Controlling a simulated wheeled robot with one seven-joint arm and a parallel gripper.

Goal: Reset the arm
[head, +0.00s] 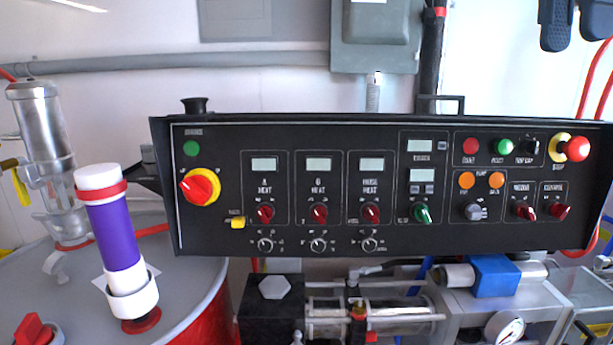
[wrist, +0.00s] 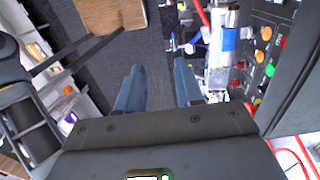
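My gripper (wrist: 157,85) shows in the wrist view with its two blue-grey fingers apart and nothing between them. Two dark blue fingertips (head: 575,32) also hang into the top right corner of the head view, above the right end of the black control panel (head: 400,232). The fingers look clear of the panel. The rest of my arm is out of the head view. In the wrist view the panel's knobs and buttons (wrist: 262,55) lie to the right of the fingers, and dark floor (wrist: 150,62) lies beyond them.
A red-and-yellow rotary switch (head: 200,187) is on the panel's left, and a red stop button (head: 576,149) on its right. A drum (head: 195,290) with a purple-and-white cylinder (head: 112,235) stands at left. A red hose (head: 597,80) hangs at right. Shelving (wrist: 45,90) lines the wrist view's left.

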